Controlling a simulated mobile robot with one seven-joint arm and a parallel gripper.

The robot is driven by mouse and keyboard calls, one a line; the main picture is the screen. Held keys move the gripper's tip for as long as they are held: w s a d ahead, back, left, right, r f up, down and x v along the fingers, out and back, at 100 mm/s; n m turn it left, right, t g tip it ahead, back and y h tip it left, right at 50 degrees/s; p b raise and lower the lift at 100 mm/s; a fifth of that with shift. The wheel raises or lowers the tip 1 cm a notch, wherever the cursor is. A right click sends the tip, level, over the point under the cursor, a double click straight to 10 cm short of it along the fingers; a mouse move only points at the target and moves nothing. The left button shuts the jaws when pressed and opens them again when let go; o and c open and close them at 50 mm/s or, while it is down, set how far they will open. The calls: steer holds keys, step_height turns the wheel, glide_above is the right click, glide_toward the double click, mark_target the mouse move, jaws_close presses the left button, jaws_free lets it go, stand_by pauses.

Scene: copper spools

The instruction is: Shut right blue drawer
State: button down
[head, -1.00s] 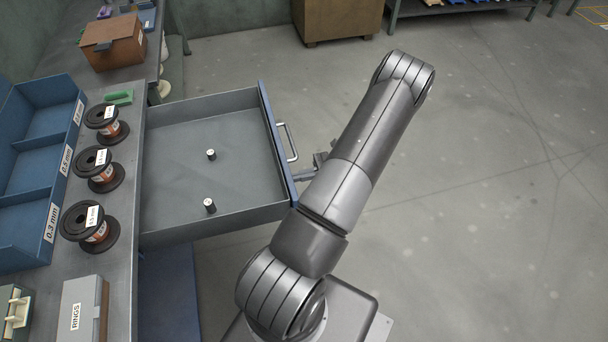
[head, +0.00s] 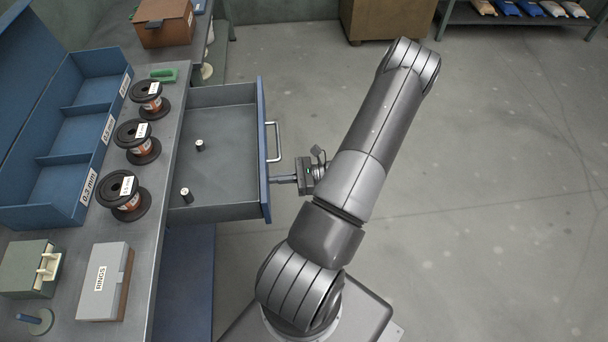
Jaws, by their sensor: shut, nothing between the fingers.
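The blue drawer (head: 263,150) stands partly open, sticking out from the workbench to the right. Its grey inside holds two small metal cylinders, one (head: 199,145) farther back and one (head: 186,195) nearer. A metal bar handle (head: 277,142) is on its blue front. My gripper (head: 273,179) is shut and empty, its fingertips at the outer face of the drawer front, just below the handle. They appear to touch the front. My arm partly hides the gripper's body.
On the workbench (head: 165,215) stand several copper spools (head: 138,141), a blue compartment bin (head: 60,185), a grey RINGS box (head: 103,282) and a green box (head: 30,268). A cardboard box (head: 163,24) is at the back. The floor to the right is clear.

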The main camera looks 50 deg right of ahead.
steer(key=x, duration=2.9)
steer(key=shift+f, duration=0.1)
steer(key=v, duration=1.5)
steer(key=s+a+r+n+g+h, duration=0.2)
steer(key=a+r+n+g, duration=0.3)
steer(key=r+n+g, duration=0.3)
steer(key=s+a+r+n+g+h, duration=0.2)
steer(key=a+r+n+g, duration=0.3)
steer(key=r+n, duration=0.45)
steer(key=s+a+r+n+t+h, duration=0.2)
steer(key=s+r+n+t+h, duration=0.1)
steer(key=r, duration=0.6)
steer(key=s+a+r+n+t+h, duration=0.2)
steer(key=s+r+n+h, duration=0.3)
steer(key=r, duration=0.5)
steer(key=shift+s+n+t+h, duration=0.4)
steer(key=shift+s+n, duration=0.35)
steer(key=shift+s, duration=0.2)
